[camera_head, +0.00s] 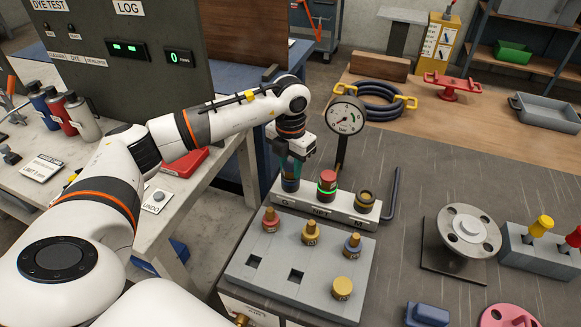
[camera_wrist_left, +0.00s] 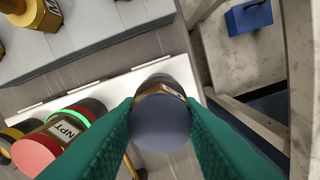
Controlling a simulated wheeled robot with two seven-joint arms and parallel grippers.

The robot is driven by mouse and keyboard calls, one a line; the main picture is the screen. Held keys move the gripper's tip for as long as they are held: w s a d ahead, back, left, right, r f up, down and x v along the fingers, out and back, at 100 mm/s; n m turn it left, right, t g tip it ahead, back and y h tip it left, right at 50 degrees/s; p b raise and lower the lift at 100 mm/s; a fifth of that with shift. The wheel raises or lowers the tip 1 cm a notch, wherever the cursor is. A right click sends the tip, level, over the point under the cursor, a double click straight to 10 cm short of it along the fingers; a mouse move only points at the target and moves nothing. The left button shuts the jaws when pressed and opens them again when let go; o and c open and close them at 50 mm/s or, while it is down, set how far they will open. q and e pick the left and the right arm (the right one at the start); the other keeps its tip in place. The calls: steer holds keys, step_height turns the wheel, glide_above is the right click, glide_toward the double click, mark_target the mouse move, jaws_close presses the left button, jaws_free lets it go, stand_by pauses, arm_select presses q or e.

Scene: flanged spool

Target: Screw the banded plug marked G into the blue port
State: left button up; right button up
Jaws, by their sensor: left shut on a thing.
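My left gripper (camera_head: 290,163) reaches down over the left end of the white port block (camera_head: 345,216). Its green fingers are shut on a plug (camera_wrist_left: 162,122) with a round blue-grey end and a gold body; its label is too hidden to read. The blue port (camera_head: 290,185) is directly below the fingertips. I cannot tell how far the plug sits in it. The middle port holds a red-ended plug (camera_head: 327,178) marked NPT, with a lit green ring. My right gripper is out of view.
A grey plug tray (camera_head: 265,285) in front holds several gold plugs and has two empty square holes. A pressure gauge (camera_head: 345,115) stands just behind the port block. A bent dark rod (camera_head: 391,195) lies to its right. Free table lies right of that rod.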

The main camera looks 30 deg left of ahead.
arm_select(q)
steer(key=m+b, duration=0.2)
steer(key=m, duration=0.4)
steer(key=shift+f, duration=0.15)
steer(key=shift+m, duration=1.2)
steer(key=o, duration=1.3)
steer(key=shift+c, duration=0.2)
